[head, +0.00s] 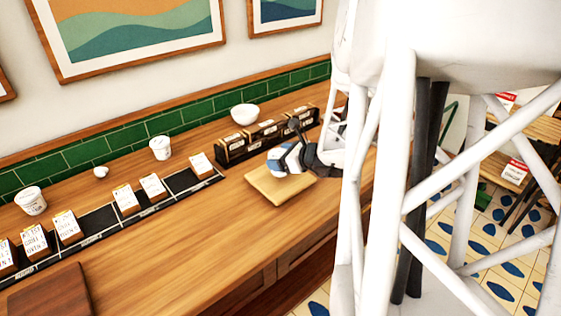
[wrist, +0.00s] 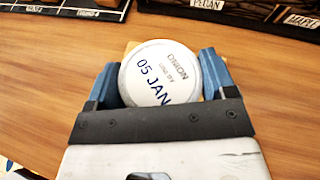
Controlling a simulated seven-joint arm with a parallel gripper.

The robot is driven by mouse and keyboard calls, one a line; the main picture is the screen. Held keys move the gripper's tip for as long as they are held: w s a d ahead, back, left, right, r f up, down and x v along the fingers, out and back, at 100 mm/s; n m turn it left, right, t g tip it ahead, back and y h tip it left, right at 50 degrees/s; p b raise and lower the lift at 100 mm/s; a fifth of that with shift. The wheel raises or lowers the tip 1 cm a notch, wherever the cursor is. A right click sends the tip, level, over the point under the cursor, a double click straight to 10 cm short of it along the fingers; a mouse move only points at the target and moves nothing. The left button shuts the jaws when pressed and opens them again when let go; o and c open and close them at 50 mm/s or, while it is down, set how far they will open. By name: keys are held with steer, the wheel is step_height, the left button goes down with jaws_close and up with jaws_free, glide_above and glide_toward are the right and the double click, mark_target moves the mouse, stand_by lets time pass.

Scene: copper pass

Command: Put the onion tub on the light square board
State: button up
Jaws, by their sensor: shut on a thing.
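The onion tub (wrist: 160,75) is a round white tub whose lid reads "ONION" and "05 JAN" in the wrist view. It sits between the two blue fingers of my gripper (head: 284,158), which is shut on it. The light square board (head: 262,192) lies on the wooden counter in the head view, with my gripper over its far part. In the wrist view only small tan bits of the board (wrist: 131,45) show around the tub. My gripper hides most of the tub in the head view, and I cannot tell whether the tub touches the board.
A black divided rack (head: 236,149) stands behind the board, with a white bowl (head: 245,114) beyond it. A long black tray (head: 100,224) with labelled blocks runs to the left. White tubs (head: 160,148) stand behind it. A dark board (head: 52,293) lies front left. The counter's front middle is clear.

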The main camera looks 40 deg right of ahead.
steer(key=shift+f, duration=0.9)
steer(key=o, duration=1)
steer(key=shift+f, duration=0.1)
steer(key=shift+c, duration=0.2)
steer(key=shift+s+d+r, duration=0.2)
steer(key=shift+s+r, duration=0.2)
steer(key=shift+s, duration=0.2)
steer(key=v, duration=1)
steer(key=shift+s, duration=0.3)
steer(key=shift+r, duration=0.15)
